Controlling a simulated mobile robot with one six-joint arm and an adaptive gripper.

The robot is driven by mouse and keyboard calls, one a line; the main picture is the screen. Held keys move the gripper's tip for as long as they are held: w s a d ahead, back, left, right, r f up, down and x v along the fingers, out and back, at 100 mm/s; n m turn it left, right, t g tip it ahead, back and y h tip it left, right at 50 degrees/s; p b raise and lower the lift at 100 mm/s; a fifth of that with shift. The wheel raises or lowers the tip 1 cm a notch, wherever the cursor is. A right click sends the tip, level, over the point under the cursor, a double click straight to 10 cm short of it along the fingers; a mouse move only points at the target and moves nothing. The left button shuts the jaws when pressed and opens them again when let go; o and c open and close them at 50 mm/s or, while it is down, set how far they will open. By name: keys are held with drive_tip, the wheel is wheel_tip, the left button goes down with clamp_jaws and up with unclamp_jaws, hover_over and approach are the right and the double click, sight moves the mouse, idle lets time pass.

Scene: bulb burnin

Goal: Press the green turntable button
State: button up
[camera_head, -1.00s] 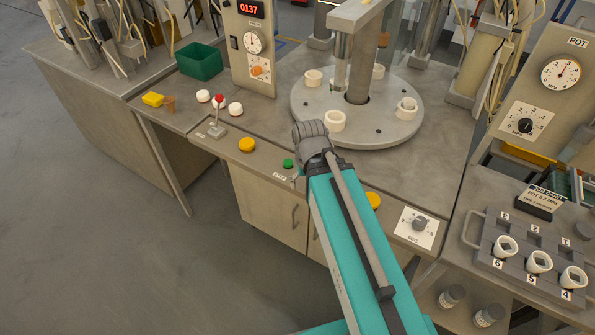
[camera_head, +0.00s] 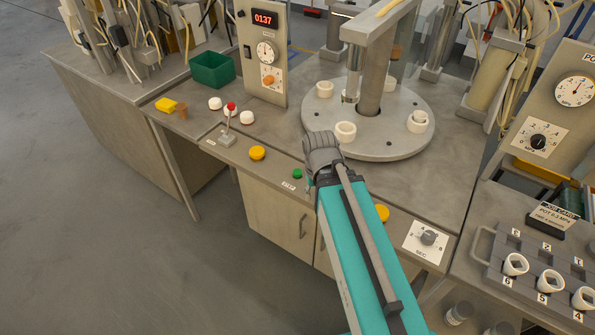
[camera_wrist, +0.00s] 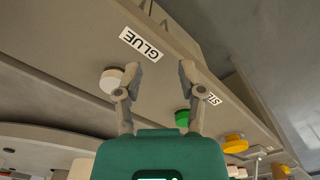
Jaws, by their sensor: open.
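The small green button (camera_head: 297,174) sits on the front strip of the turntable bench, behind a small label. In the wrist view the green button (camera_wrist: 182,118) shows beside and partly behind the right finger. My gripper (camera_wrist: 162,72) is open and empty, its two fingers apart over the front strip. In the head view my wrist is just right of the green button and hides the fingers. I cannot tell whether a finger touches the button. The grey turntable (camera_head: 410,149) carries several white ring-shaped cups.
A yellow button (camera_head: 257,153) lies left of the green one, another yellow button (camera_head: 382,212) right of it. A red-topped lever (camera_head: 229,123) stands further left. A GLUE label (camera_wrist: 141,43) and a pale round knob (camera_wrist: 112,80) show near the left finger. A dial (camera_head: 428,238) is at right.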

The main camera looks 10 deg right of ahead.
clamp_jaws()
idle(1.1)
